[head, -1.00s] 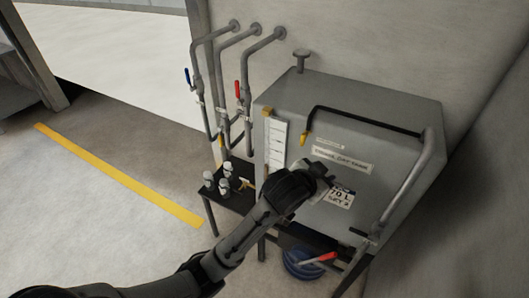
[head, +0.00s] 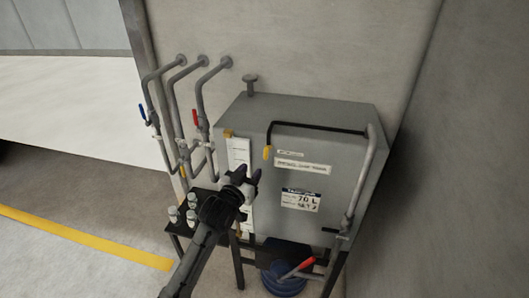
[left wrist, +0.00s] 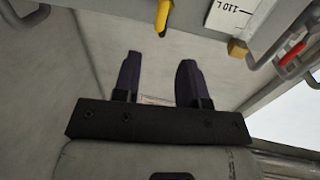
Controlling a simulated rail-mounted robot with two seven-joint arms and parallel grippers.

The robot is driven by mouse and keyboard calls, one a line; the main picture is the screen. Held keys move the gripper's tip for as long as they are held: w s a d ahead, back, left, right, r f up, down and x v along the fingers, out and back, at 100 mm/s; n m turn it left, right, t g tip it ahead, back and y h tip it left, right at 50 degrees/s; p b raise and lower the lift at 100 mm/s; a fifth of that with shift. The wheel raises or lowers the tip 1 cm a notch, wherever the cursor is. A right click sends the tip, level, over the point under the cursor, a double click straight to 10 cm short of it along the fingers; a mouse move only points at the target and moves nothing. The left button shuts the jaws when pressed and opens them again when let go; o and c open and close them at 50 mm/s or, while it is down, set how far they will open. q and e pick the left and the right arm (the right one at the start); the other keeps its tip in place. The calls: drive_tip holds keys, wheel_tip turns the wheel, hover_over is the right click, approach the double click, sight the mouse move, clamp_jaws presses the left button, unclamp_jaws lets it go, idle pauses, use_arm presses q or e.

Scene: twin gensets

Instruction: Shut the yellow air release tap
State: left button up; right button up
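A yellow tap-like piece (head: 267,153) hangs at the end of a black pipe on the front of the grey tank (head: 350,200). It also shows at the top of the left wrist view (left wrist: 163,15). I cannot read its lever position. My left gripper (head: 250,174) is in front of the tank, by the white gauge strip, below and left of the yellow piece. In the left wrist view its two fingers (left wrist: 160,60) are apart with nothing between them, and the yellow piece is beyond the tips, not touched. My right gripper is not in view.
A small brass-yellow fitting (head: 228,134) tops the gauge strip (head: 239,155). Pipes with a blue handle (head: 142,111) and a red handle (head: 196,116) stand left. A blue round object (head: 284,284) with a red handle (head: 299,268) lies below the tank. A wall bounds the right.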

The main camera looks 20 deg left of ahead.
sight(265, 153)
use_arm(q)
drive_tip(key=w, duration=0.7)
drive_tip(key=w+d, duration=0.1)
drive_tip(key=w, duration=0.3)
drive_tip(key=shift+w+p, duration=0.1)
drive_tip(key=shift+p, duration=0.3)
clamp_jaws()
